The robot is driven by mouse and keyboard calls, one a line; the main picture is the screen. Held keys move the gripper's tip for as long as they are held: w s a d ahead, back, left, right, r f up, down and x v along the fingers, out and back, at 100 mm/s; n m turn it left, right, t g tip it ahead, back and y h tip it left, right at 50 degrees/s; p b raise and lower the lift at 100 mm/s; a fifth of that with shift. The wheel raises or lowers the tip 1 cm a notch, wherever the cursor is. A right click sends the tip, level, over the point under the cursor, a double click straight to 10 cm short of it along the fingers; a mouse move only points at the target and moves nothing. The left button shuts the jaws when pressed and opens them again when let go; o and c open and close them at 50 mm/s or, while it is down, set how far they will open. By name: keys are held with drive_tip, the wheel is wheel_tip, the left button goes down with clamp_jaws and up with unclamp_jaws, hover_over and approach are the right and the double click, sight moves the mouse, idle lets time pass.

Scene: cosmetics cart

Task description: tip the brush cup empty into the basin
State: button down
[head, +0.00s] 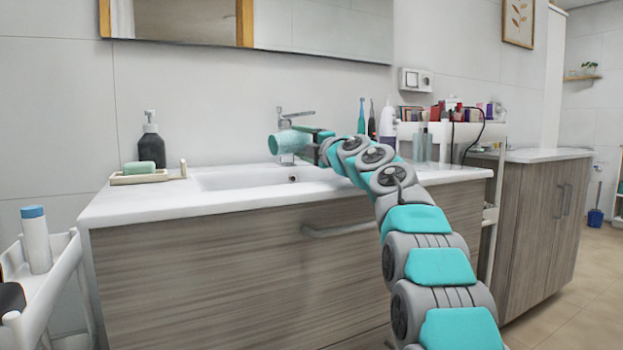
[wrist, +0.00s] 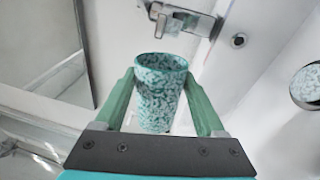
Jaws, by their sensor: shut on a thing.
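The brush cup (head: 286,142), teal with pale speckles, is held on its side above the basin (head: 240,179), in front of the tap. Its mouth faces left in the head view. In the wrist view the cup (wrist: 160,100) sits between both green fingers, its rim toward the top of the picture. My gripper (wrist: 160,92) is shut on its sides; it also shows in the head view (head: 305,138). No brushes show at the mouth; the cup's depth is hidden. The basin floor is hidden in the head view.
The chrome tap (head: 291,118) stands close behind the cup. A soap dispenser (head: 151,142) and a tray with a green bar (head: 139,168) stand left of the basin. Toothbrushes (head: 362,117) and bottles stand to the right. A white cart (head: 50,285) is at lower left.

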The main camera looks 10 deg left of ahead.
sight(285, 146)
drive_tip(key=shift+f+n+b, duration=0.15)
drive_tip(key=shift+n+b, duration=0.15)
drive_tip(key=shift+s+a+r+n+b, duration=0.3)
drive_tip(key=shift+s+a+r+n, duration=0.3)
drive_tip(key=shift+a+n, duration=0.25)
drive_tip(key=shift+d+f+n, duration=0.15)
drive_tip(key=shift+f+n, duration=0.1)
drive_tip(key=shift+n, duration=0.8)
drive_tip(key=shift+s+r+n+g+y+p, duration=0.1)
drive_tip(key=shift+r+n+g+y+p, duration=0.25)
drive_tip(key=shift+r+n+p, duration=0.45)
drive_tip(key=shift+f+n+g, duration=0.25)
drive_tip(key=shift+f+n, duration=0.3)
drive_tip(key=shift+n, duration=0.65)
drive_tip(key=shift+s+a+f+n, duration=0.3)
drive_tip(key=shift+a+n, duration=0.1)
drive_tip(key=shift+n, duration=0.5)
drive_tip(key=a+n, duration=0.1)
drive_tip(key=s+f+n, duration=0.1)
drive_tip(key=n, duration=0.1)
drive_tip(key=shift+s+a+g, duration=0.2)
drive_tip(key=shift+a+g, duration=0.2)
drive_tip(key=shift+s+a+f+n, duration=0.25)
drive_tip(key=shift+s+a+n, duration=0.35)
drive_tip(key=shift+n, duration=0.55)
drive_tip(key=shift+s+a+f+n, duration=0.25)
drive_tip(key=shift+s+a+n, duration=0.3)
drive_tip(key=shift+n, duration=0.6)
drive_tip(key=shift+w, duration=0.1)
